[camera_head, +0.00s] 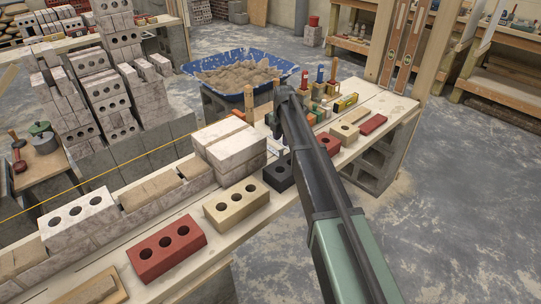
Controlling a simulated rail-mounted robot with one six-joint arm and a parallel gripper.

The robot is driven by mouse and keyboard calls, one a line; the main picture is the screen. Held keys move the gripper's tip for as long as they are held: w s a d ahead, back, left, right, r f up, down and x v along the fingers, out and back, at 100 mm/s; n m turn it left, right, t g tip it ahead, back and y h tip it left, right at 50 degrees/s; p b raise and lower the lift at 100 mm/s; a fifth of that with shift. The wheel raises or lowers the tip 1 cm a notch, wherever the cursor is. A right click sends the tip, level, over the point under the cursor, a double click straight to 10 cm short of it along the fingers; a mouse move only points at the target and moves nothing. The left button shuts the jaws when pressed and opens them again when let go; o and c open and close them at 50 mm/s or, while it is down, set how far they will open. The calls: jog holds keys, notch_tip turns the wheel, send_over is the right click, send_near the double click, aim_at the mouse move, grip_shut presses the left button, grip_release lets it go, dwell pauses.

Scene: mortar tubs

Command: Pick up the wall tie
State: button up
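I cannot make out a wall tie for certain in the head view. My arm reaches from the lower right to the middle of the workbench (222,238). My gripper (280,138) is at its far end, over the bench beside the pale stacked bricks (232,147). It is small and partly hidden by my own arm, so its fingers and anything between them cannot be told. A black brick (278,175) lies on the bench just below it.
A red brick (166,250) and a cream brick (236,203) lie along the bench front. A blue tub of mortar (240,72) stands behind. Several small coloured tools crowd the bench past my arm. A spirit level (413,40) leans upright at the back right. Grey floor is clear at right.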

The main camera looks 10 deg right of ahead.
aim_at(282, 151)
notch_tip(282, 151, down, 7)
jog(key=b, duration=0.5)
jog(key=shift+s+b, duration=0.1)
jog(key=shift+b, duration=0.2)
jog(key=shift+r, duration=0.2)
grip_shut()
